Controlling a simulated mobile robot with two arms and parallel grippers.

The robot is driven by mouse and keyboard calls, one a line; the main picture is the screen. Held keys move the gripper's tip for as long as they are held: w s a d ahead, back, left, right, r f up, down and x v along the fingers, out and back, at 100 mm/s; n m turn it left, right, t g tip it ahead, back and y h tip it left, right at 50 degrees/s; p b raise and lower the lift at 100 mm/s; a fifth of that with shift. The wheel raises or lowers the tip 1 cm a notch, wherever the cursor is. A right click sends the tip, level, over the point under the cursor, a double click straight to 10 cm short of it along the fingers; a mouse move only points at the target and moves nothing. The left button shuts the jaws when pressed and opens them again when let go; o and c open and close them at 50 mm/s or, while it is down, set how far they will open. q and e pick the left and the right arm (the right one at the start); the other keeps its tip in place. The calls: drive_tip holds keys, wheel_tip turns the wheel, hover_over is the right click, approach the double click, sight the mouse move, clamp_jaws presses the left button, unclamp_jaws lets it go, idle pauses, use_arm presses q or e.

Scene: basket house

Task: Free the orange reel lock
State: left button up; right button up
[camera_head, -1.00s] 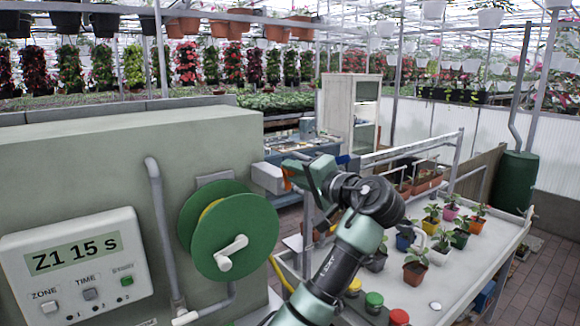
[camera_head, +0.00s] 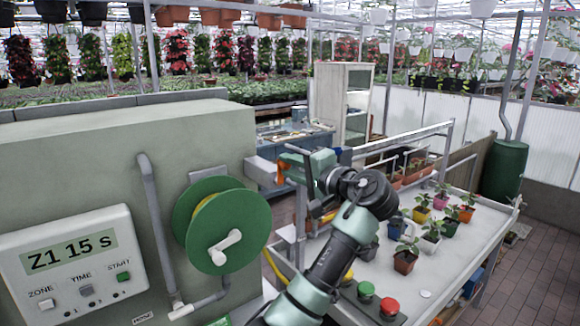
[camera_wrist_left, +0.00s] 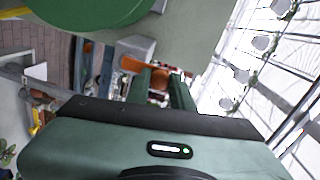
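The orange reel lock (camera_head: 281,173) shows as a small orange piece beside a grey bracket box, right of the green hose reel (camera_head: 236,232). The reel has a white crank handle and yellow hose. My left gripper (camera_head: 292,166) is at the lock, pointing left. In the left wrist view, the orange lock (camera_wrist_left: 130,64) extends behind and between the two green fingers of the left gripper (camera_wrist_left: 164,78). The fingers are apart; contact with the lock cannot be told. Part of the lock is hidden by the fingers. My right gripper is not in view.
A control panel (camera_head: 75,262) reading "Z1 15 s" is on the grey-green wall housing at left. At right, a table (camera_head: 470,245) holds several potted plants, with green and red buttons near its front. The grey bracket box (camera_head: 262,171) is close to my gripper.

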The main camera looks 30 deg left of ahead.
use_arm(q)
drive_tip(key=o, duration=0.3)
drive_tip(key=shift+o, duration=0.2)
drive_tip(key=shift+w+d, duration=0.1)
drive_tip(key=b+v, duration=0.3)
drive_tip(key=v, duration=0.4)
drive_tip(key=shift+s+d+b, duration=0.2)
drive_tip(key=shift+d+b, duration=0.15)
